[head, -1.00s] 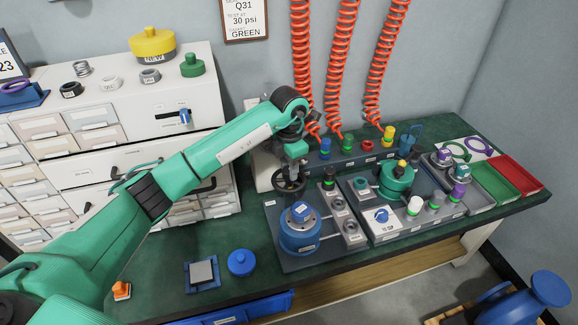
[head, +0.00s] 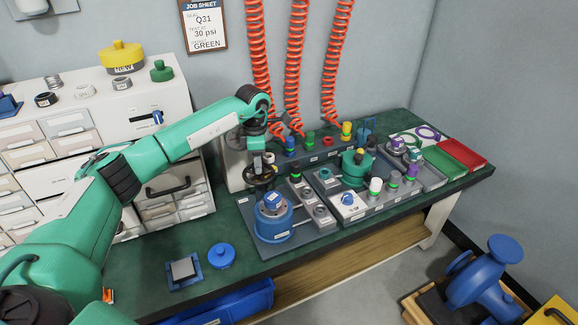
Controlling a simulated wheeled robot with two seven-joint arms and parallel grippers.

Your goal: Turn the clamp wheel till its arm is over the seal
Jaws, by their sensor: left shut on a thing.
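The black clamp wheel (head: 261,179) stands behind the blue test pot (head: 273,227) on a grey base plate. A blue labelled piece (head: 273,201) sits on top of the pot; I cannot tell whether it is the seal. My left gripper (head: 259,168) reaches down from above and is shut on the clamp wheel, hiding part of it. The clamp's arm does not show clearly, so I cannot tell which way it points. My right gripper is not in view.
A grey panel with a blue knob (head: 347,199) and several fittings stands right of the pot. Red coiled hoses (head: 294,60) hang behind. A blue lid (head: 221,256) and a small square pad (head: 184,270) lie at the front left. Red (head: 462,154) and green trays are far right.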

